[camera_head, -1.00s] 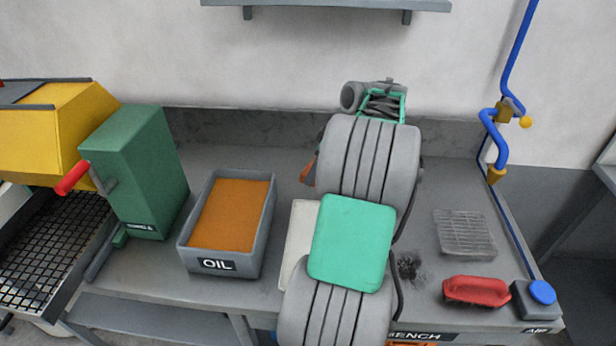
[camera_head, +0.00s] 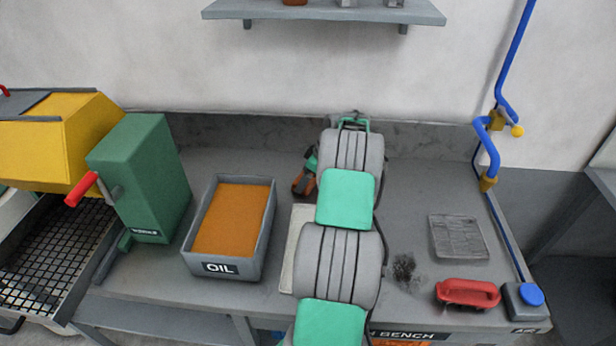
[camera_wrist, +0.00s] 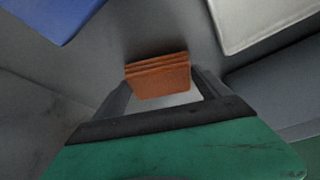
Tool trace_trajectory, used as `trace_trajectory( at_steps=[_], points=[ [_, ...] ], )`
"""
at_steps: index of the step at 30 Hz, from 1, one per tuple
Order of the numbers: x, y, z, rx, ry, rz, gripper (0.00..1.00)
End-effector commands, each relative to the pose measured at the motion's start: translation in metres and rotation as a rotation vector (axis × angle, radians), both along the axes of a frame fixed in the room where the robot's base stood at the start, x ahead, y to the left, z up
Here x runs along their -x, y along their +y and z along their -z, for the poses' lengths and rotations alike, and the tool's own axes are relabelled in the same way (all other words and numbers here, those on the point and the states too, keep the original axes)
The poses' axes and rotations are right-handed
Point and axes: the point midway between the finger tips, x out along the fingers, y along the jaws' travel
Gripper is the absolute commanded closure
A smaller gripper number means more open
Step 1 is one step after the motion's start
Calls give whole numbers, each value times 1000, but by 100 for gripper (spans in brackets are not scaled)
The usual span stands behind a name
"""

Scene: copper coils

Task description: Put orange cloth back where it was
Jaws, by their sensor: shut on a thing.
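The orange cloth (camera_wrist: 158,80) shows in the wrist view as a folded, layered block. It sits between the two fingers of my gripper (camera_wrist: 163,88), which is shut on it. In the head view a small orange patch, likely the cloth (camera_head: 299,183), shows left of my arm, right of the oil tray. My arm hides most of my gripper there. I cannot tell whether the cloth touches the bench.
The grey OIL tray (camera_head: 188,248) stands left on the bench (camera_head: 400,190). A pale flat pad (camera_head: 299,240) lies partly under my arm. A green box (camera_head: 145,185) stands farther left.

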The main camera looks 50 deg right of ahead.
Motion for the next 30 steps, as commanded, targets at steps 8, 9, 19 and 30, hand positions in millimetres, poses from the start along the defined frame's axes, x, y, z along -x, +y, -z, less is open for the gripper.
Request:
trace_trajectory(
  at_steps=[8,9,19,30],
  points=[
    [0,0,3,-1,0,0,4],
    [0,0,3,-1,0,0,1],
    [1,-1,-4,1,0,0,0],
    [34,-11,-83,2,-1,2,0]
  ],
)
